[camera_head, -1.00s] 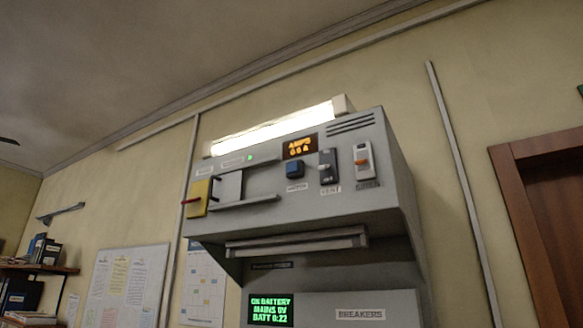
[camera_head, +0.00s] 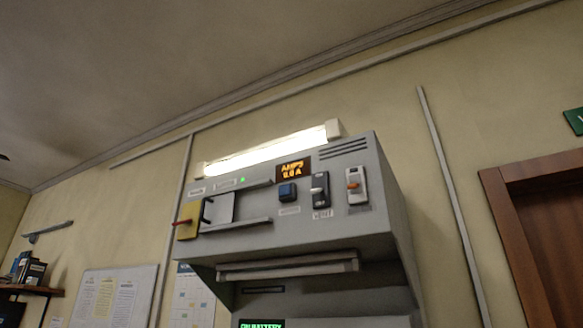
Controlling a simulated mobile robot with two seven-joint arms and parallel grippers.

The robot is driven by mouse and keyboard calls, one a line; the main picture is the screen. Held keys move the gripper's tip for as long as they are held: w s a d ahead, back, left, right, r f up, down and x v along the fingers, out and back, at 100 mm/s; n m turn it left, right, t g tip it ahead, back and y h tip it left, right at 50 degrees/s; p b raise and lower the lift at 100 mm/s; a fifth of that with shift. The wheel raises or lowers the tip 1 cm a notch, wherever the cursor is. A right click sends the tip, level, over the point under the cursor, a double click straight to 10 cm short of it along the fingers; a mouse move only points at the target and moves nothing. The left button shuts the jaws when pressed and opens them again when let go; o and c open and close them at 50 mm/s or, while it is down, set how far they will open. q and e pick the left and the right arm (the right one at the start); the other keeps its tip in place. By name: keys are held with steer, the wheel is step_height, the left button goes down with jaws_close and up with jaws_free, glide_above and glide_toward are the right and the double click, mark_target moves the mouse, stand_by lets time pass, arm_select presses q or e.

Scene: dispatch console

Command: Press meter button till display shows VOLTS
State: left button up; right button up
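The meter display (camera_head: 293,170) on the grey console's upper panel shows orange text reading AMPS, with what looks like 0.0 A below it. Nothing touches the button. Neither of my grippers is in the head view.
Right of the button are a dark switch (camera_head: 319,189) and a light switch with an orange lever (camera_head: 356,186). A yellow block with a red handle (camera_head: 188,222) and a sliding plate frame are at left. A ledge (camera_head: 288,264) juts out below the panel. A door (camera_head: 540,225) stands at right.

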arm_select(q)
jaws_close()
steer(key=shift+s, duration=0.1)
stand_by(1.7)
